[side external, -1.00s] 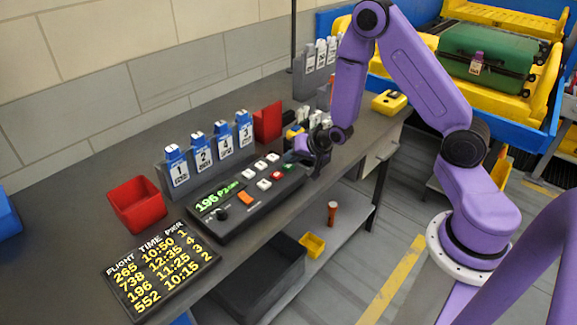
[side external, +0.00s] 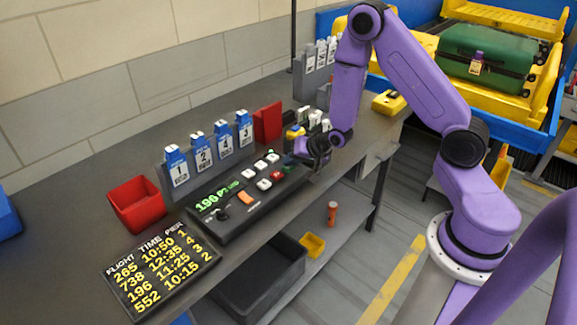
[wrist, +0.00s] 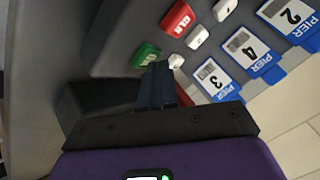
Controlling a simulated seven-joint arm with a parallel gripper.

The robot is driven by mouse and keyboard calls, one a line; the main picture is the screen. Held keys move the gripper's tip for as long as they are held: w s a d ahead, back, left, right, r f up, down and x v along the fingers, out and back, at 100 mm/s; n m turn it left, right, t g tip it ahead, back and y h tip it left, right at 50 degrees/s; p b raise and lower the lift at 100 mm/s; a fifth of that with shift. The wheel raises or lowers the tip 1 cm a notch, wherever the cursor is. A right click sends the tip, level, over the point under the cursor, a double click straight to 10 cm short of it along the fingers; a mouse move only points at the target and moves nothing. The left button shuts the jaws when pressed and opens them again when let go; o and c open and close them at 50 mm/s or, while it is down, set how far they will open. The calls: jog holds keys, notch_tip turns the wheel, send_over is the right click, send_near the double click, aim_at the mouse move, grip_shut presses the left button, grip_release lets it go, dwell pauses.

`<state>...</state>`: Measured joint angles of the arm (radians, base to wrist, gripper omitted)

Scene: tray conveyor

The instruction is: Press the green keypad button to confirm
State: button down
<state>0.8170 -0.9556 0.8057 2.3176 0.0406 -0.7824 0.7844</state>
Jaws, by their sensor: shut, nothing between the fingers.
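The green button (wrist: 145,55) is at the corner of the dark keypad console (side external: 240,221), beside a red CLR key (wrist: 178,19) and several white keys. In the wrist view my gripper (wrist: 156,68) has its fingers together and empty, with the tips right at the lower right edge of the green button. In the side view my gripper (side external: 300,147) is low over the console's right end. I cannot tell whether the tips touch or press the button. The lit green display (side external: 216,197) shows small text beginning with a flight number.
A flight board (side external: 160,268) lies in front of the console. Numbered pier tags (side external: 202,153) stand behind it, between a red bin (side external: 138,204) and a red upright holder (side external: 268,122). More tags and a yellow item stand close behind my gripper.

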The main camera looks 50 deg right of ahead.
aim_at(291, 168)
jog(key=shift+r, duration=0.9)
jog(key=shift+r, duration=2.5)
